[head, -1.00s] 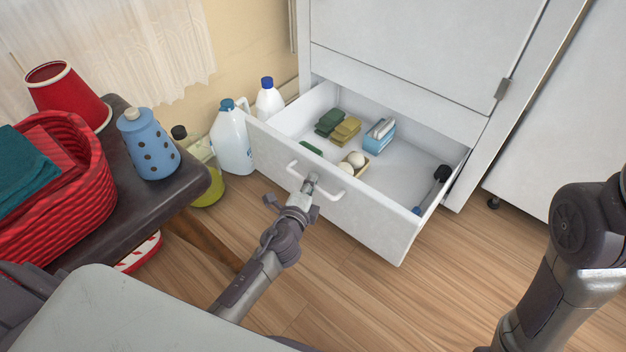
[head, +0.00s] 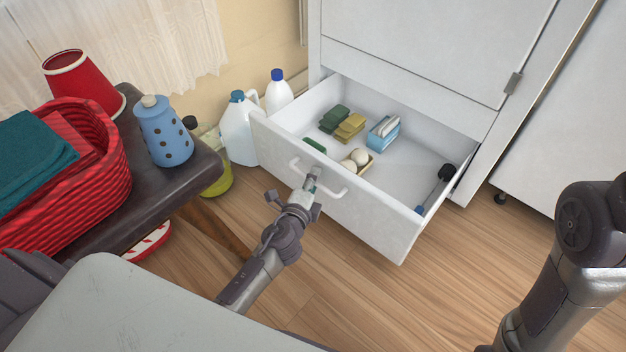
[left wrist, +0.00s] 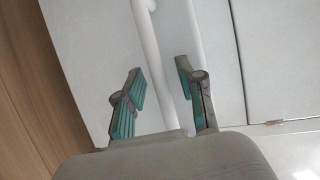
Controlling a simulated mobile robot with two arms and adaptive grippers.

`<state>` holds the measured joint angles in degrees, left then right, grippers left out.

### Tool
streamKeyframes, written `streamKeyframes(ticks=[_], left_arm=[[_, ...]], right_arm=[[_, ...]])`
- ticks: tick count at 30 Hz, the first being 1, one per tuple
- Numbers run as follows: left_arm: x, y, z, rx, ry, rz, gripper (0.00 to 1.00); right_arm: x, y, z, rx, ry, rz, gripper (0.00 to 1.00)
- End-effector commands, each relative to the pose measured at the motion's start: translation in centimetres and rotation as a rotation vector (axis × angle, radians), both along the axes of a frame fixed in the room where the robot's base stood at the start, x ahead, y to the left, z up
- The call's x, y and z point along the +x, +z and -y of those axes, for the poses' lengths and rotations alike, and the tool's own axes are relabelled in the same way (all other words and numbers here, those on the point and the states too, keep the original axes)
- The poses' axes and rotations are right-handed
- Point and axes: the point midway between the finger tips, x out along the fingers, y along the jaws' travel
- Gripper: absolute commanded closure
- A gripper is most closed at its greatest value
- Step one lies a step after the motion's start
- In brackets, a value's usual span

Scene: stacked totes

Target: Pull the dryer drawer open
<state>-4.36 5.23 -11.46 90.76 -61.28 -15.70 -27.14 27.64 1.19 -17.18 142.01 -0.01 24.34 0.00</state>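The dryer drawer (head: 370,215) stands well out from the white cabinet, with its inside in view. Its pale bar handle (head: 335,192) is on the front and crosses the left wrist view (left wrist: 158,50) between my fingers. My left gripper (head: 311,183) is at the handle. In the left wrist view my left gripper (left wrist: 163,86) has its teal-padded fingers apart, one on each side of the bar, with gaps visible. My right arm shows at the right edge of the head view, but its gripper is out of frame.
The drawer holds sponges (head: 350,126), a blue box (head: 384,134), pale balls in a small tray and a brush (head: 436,188). Bottles (head: 239,130) stand left of the drawer. A dark bench (head: 180,180) with a red basket (head: 110,185) is at left. Wooden floor in front is clear.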

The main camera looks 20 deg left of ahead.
Motion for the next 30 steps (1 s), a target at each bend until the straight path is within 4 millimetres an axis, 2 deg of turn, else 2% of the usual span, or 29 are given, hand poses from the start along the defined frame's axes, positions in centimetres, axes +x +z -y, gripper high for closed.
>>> streamKeyframes(ticks=[7,11,24,30], left_arm=[[0.0,0.1,0.0,0.0,0.0,0.001,0.61],[-0.9,0.1,0.0,0.0,0.0,0.0,0.61],[-9.5,1.7,0.5,-0.002,0.002,-0.003,0.61],[-11.5,2.2,0.6,-0.001,0.0,-0.001,0.61]], right_arm=[[0.1,0.0,0.0,-0.002,-0.002,-0.003,0.57],[0.1,0.0,0.0,-0.001,-0.002,-0.002,0.57],[0.0,0.0,0.0,0.0,0.0,0.0,0.57],[0.0,0.0,0.0,0.0,0.0,0.0,0.57]])
